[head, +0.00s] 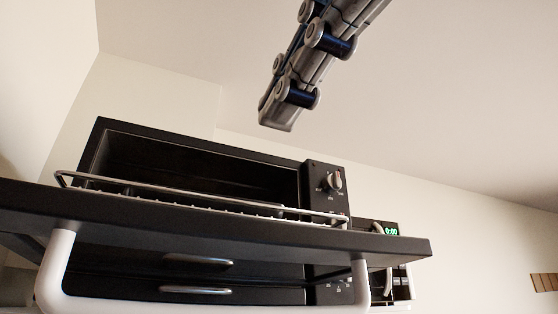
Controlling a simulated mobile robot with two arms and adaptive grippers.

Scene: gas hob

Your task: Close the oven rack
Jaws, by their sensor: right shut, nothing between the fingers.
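The oven (200,140) is a black box with an open front cavity, at centre left in the head view. Its wire oven rack (200,193), with a shiny front bar, shows at the cavity mouth and appears to stick out above a dark slab. The slab (220,225), apparently the lowered oven door, spans the foreground with a white handle (55,265) below it. It hides the rack's lower side. My right gripper (276,118) is shut and empty, pointing down in the air above the oven, apart from the rack. My left gripper is not in view.
A control panel with a knob (331,182) is at the oven's right. Beyond it stands an appliance with a green display (391,230). Black fronts with silver handles (197,260) show below the slab. The air around the right gripper is clear.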

